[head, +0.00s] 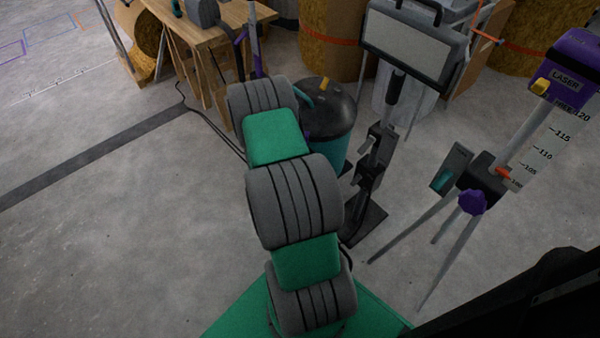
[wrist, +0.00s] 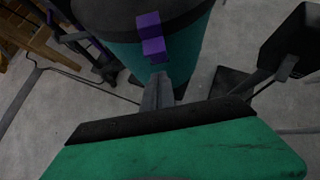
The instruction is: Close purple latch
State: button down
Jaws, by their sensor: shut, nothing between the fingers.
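The purple latch (wrist: 152,37) shows in the wrist view as two small blocks, one above the other, on the side of a round teal bin (wrist: 192,62) with a black lid (wrist: 135,12). My gripper (wrist: 159,78) is shut and empty. Its fingertips are just below the lower purple block in the picture; I cannot tell if they touch it. In the head view the bin (head: 333,150) stands behind my arm, with its black lid (head: 328,98) on top.
A work light (head: 415,45) on a dark stand is right of the bin. A laser tripod (head: 485,175) stands further right. A wooden table (head: 205,25) is behind to the left, with cables on the floor. The floor at left is open.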

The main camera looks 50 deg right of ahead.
jog(key=shift+r+p, duration=0.75)
jog(key=shift+r, duration=0.05)
jog(key=s+a+p, duration=0.2)
jog(key=a, duration=0.2)
jog(key=w+d+r+p, duration=0.1)
jog(key=d+r+p, duration=0.1)
jog(key=r, duration=0.7)
jog(key=shift+w+d+r, duration=0.25)
jog(key=shift+w+d, duration=0.1)
jog(key=shift+d, duration=0.4)
